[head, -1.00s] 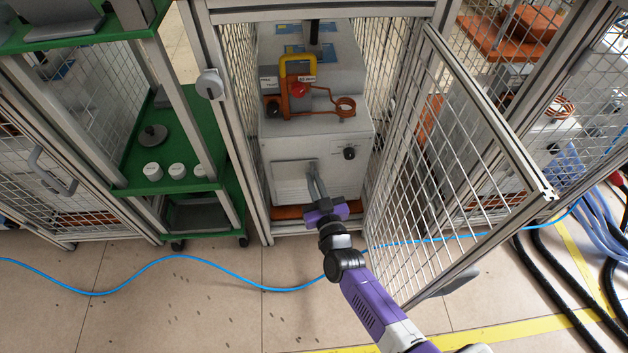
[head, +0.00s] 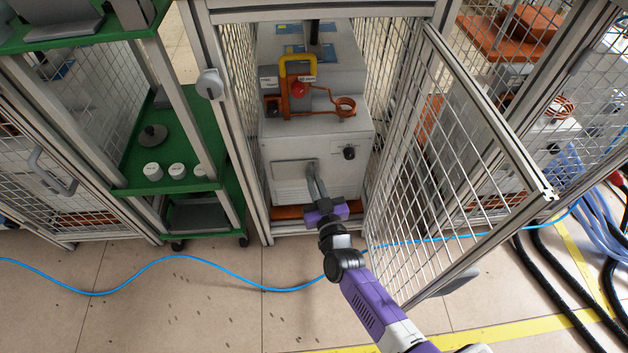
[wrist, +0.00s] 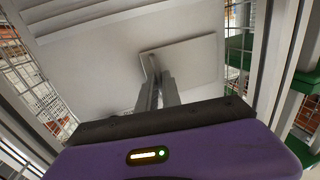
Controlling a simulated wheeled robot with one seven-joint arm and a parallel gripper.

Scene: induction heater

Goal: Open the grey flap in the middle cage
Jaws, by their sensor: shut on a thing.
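The grey flap (head: 290,169) is on the front of the pale heater cabinet (head: 312,141) in the middle cage. In the wrist view the flap (wrist: 198,62) is a flat plate that stands a little off the cabinet face, with a shadowed edge. My gripper (head: 312,168) reaches in through the open cage door and is shut at the flap's right side in the head view. In the wrist view my gripper (wrist: 153,72) has its fingers close together on the flap's edge. The exact grip point is partly hidden by the fingers.
The mesh cage door (head: 450,150) stands open to the right of my arm. A green shelf cart (head: 165,180) stands left of the cage. A blue cable (head: 180,258) crosses the floor. An orange coil and yellow handle (head: 297,63) sit on top of the cabinet.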

